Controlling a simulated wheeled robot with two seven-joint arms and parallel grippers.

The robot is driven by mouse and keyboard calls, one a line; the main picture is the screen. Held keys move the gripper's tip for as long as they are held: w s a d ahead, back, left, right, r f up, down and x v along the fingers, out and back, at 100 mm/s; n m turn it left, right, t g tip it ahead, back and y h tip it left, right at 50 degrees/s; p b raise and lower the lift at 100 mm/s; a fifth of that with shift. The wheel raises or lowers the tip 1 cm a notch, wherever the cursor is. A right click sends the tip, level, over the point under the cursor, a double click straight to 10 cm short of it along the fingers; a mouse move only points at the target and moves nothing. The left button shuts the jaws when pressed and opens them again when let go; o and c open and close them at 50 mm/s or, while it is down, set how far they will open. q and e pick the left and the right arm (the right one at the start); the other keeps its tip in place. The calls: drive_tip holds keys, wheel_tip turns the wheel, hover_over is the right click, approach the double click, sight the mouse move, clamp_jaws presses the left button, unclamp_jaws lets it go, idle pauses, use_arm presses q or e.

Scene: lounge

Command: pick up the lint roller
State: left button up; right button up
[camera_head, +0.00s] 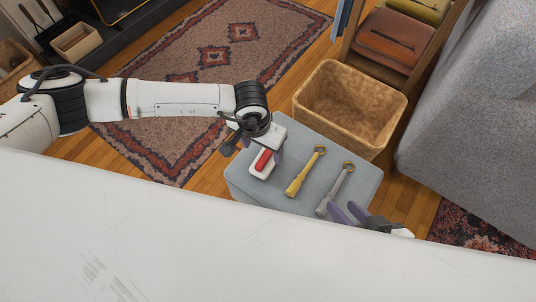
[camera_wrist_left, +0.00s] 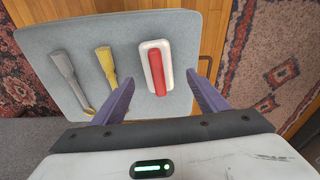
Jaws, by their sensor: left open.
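A small white block with a red bar on top lies on the grey ottoman; it seems to be the lint roller (camera_head: 263,161), though its shape does not make this certain. In the left wrist view, the lint roller (camera_wrist_left: 156,66) lies ahead of and between the spread fingers. My left gripper (camera_head: 254,151) is open and empty above it, partly covering it in the head view. My right gripper (camera_head: 341,210) is open beside the ottoman's front right corner, near a grey tool's handle; it appears empty.
A yellow tool (camera_head: 303,175) and a grey tool (camera_head: 336,188), each with a ring end, lie right of it on the ottoman (camera_head: 242,181). A wicker basket (camera_head: 385,135) stands behind. A white surface (camera_head: 200,245) fills the foreground. A grey sofa (camera_head: 470,130) is at right.

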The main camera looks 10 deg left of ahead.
sight(266, 155)
use_arm(q)
drive_tip(key=f, duration=0.2)
drive_tip(key=f+b, duration=0.1)
drive_tip(key=f, duration=0.1)
drive_tip(key=shift+w+d, duration=0.15)
drive_tip(key=shift+d, duration=0.05)
drive_tip(key=f, duration=0.1)
drive_tip(key=f+b, duration=0.1)
drive_tip(key=w+f, duration=0.1)
drive_tip(key=shift+d+f+b, duration=0.25)
drive_tip(key=shift+b, duration=0.15)
drive_tip(key=shift+f, duration=0.3)
use_arm(e)
drive_tip(key=shift+w+a+f+n+g+y, duration=0.1)
drive_tip(key=shift+a+f+n+g+y, duration=0.15)
drive_tip(key=shift+a, duration=0.2)
drive_tip(key=shift+a+f+n+g+y, duration=0.15)
drive_tip(key=shift+a+f+g, duration=0.15)
drive_tip(key=shift+a, duration=0.15)
